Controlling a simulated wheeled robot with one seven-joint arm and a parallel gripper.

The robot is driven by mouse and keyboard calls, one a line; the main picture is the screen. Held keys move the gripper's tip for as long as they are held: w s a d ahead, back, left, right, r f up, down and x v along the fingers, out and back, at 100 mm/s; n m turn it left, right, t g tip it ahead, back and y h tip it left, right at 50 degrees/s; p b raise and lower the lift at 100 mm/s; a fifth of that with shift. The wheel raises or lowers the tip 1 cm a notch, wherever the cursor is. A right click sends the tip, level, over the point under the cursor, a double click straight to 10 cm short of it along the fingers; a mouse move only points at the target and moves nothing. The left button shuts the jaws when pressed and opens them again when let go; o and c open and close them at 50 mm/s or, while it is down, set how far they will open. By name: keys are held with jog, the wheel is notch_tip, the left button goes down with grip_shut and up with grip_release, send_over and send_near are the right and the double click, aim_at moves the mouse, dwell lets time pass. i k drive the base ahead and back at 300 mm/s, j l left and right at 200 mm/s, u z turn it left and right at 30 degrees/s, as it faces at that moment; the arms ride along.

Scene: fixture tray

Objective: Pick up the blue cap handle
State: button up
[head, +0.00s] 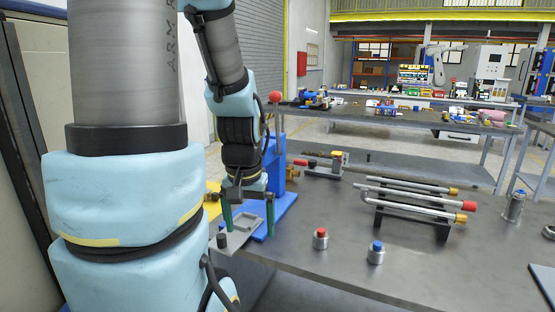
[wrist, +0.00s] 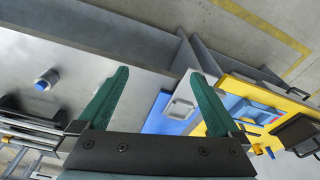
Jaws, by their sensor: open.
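The blue cap handle (head: 376,256) is a short metal cylinder with a blue top. It stands upright on the grey metal table near its front edge in the head view. It also shows at the left of the wrist view (wrist: 44,80), outside the fingers. My gripper (head: 249,225) is open, with its two green fingers pointing down above the grey tray (head: 238,238), left of and apart from the blue cap handle.
A similar handle with a red cap (head: 320,240) stands between my gripper and the blue one. A rack of bent metal pipes (head: 415,200) lies behind the blue handle. A blue fixture (head: 284,202) stands beside my gripper.

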aim_at(376, 258)
jog(key=l+u, duration=0.1)
jog(key=u, duration=0.55)
jog(key=k+l+u, duration=0.3)
jog(key=u, duration=0.15)
jog(key=k+l+u, duration=0.2)
jog(key=k+u, duration=0.25)
jog(key=k+l, duration=0.15)
jog(key=k, duration=0.15)
jog(key=k+l+u, duration=0.15)
jog(key=k, duration=0.2)
